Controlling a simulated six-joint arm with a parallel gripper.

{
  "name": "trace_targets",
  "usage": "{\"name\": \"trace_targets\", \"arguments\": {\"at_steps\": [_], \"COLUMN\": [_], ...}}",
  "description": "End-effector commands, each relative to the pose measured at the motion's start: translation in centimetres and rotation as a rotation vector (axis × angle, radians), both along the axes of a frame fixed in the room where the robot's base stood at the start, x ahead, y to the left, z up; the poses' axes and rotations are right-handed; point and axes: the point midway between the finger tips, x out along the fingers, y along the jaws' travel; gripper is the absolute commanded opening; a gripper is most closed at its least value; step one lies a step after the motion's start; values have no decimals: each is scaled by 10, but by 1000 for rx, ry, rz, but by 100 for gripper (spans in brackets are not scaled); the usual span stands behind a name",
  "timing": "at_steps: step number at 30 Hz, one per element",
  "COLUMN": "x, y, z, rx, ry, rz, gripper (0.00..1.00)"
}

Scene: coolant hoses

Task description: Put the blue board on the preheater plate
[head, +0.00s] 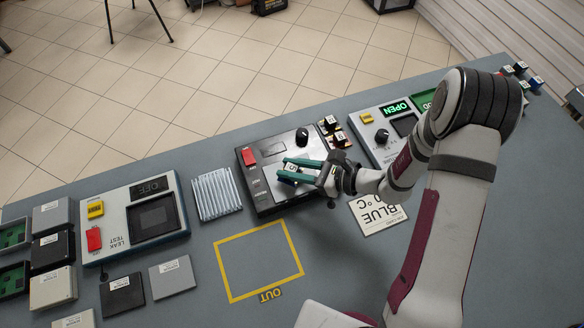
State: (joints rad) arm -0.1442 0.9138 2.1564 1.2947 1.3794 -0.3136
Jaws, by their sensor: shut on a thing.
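My gripper (292,170) has green fingers and reaches left over a black box with a knob and a red switch (250,157). It is shut on a small block with a white label (291,168); the fingers hide most of it, and I cannot tell its colour. I cannot make out a blue board. I cannot tell for certain which thing is the preheater plate. A white card (372,215) reading "BLUE" and "0 °C" lies right of the black box, partly hidden by my arm.
A unit with a lit "OPEN" display (395,108) stands at the back right. The leak test unit (108,245), a finned metal block (217,194) and several grey and black cases are at left. A yellow "OUT" frame (224,272) on the grey table (540,215) is empty.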

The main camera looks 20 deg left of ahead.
Motion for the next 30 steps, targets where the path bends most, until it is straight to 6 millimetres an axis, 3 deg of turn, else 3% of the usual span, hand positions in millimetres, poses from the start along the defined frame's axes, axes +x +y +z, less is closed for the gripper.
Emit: {"name": "trace_targets", "arguments": {"at_steps": [3,12,13,18,27,30], "x": [1,1,1,1,1,2], "y": [0,-1,-1,-1,-1,-13], "z": [-11,-13,-13,-13,-10,-5], "rx": [0,1,1,1,1,1], "ry": [-1,-2,-2,-2,-3,-2], "rz": [-2,-1,-1,-1,-1,-6], "gripper": [0,0,33,59,59,59]}}
